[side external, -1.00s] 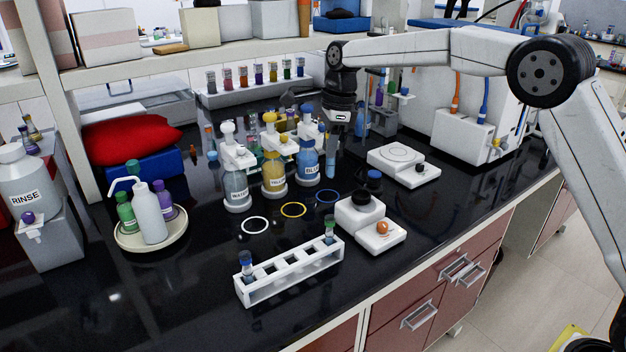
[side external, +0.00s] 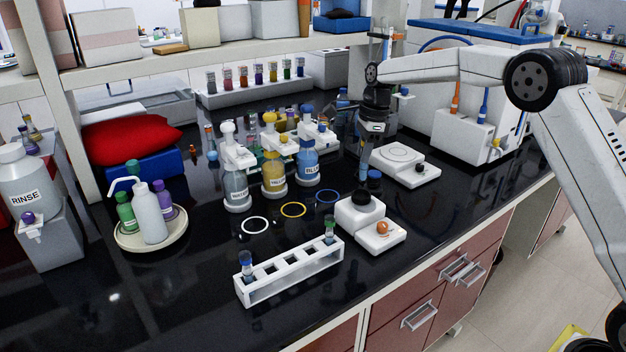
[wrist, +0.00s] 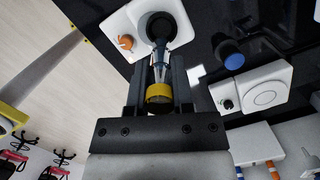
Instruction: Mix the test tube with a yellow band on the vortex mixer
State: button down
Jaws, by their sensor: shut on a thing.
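My gripper (side external: 367,138) is shut on a test tube (side external: 364,163) with blue liquid. It points down over the vortex mixer. In the wrist view, a yellow band (wrist: 159,94) shows on the tube between the fingers (wrist: 157,78). The vortex mixer (side external: 377,237) is a white box with a black cup (side external: 362,197) and an orange knob (side external: 382,227). The tube is upright, its lower end just above or at the cup; I cannot tell if they touch. The cup (wrist: 165,27) lies beyond the tube in the wrist view.
A white rack (side external: 297,279) with two tubes stands in front. Several labelled bottles (side external: 273,175) stand left of my gripper. A blue-capped item (side external: 375,176) and a white plate device (side external: 402,160) are close behind the mixer. Coloured rings (side external: 293,210) mark the black bench.

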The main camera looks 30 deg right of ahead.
aim_at(362, 181)
jog(key=shift+f, duration=0.15)
jog(key=shift+f, duration=2.1)
jog(key=c, duration=1.2)
grip_release()
grip_shut()
jog(key=shift+f, duration=0.45)
